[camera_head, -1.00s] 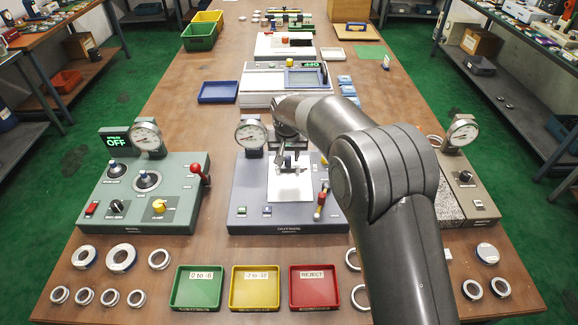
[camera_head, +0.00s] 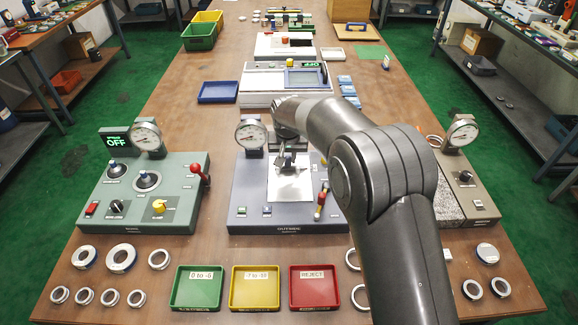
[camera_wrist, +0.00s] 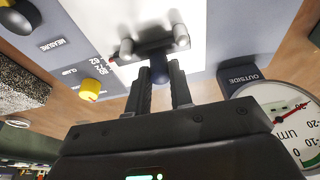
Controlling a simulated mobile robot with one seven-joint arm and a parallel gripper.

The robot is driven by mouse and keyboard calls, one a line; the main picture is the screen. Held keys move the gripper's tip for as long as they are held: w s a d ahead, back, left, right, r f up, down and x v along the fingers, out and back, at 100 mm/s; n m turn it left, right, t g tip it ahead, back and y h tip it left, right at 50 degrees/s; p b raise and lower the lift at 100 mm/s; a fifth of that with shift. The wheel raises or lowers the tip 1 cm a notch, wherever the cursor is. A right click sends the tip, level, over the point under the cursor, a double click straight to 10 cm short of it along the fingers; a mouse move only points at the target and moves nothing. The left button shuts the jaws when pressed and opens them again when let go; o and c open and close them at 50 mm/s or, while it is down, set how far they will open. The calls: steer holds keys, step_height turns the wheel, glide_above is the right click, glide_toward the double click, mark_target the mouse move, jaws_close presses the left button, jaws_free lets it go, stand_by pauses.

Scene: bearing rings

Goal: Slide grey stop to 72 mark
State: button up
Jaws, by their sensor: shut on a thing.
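The grey stop (camera_wrist: 150,48) is a dark bar on a pale plate (camera_wrist: 95,18), with two shiny metal posts beside it. My gripper (camera_wrist: 158,80) is shut on its dark knob, one finger on each side. A small red tip at the bar's left end lies close to a printed scale (camera_wrist: 97,65) whose numbers include 80, 72 and 62. The exact reading is too small to tell. In the head view, my gripper (camera_head: 287,165) is low over the pale plate (camera_head: 290,190) of the middle blue-grey station (camera_head: 250,200); the stop is mostly hidden there.
A dial gauge (camera_head: 251,135) stands left of my gripper, and it also shows in the wrist view (camera_wrist: 285,115). A red-handled lever (camera_head: 321,202) and yellow knob (camera_wrist: 90,90) are nearby. Green (camera_head: 197,288), yellow (camera_head: 255,288) and red (camera_head: 314,288) trays lie in front.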

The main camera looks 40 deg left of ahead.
steer(key=shift+w+a, duration=0.45)
stand_by(0.6)
stand_by(0.4)
steer(key=o, duration=0.8)
steer(key=shift+o, duration=0.2)
steer(key=shift+r, duration=0.1)
steer(key=shift+r, duration=3.45)
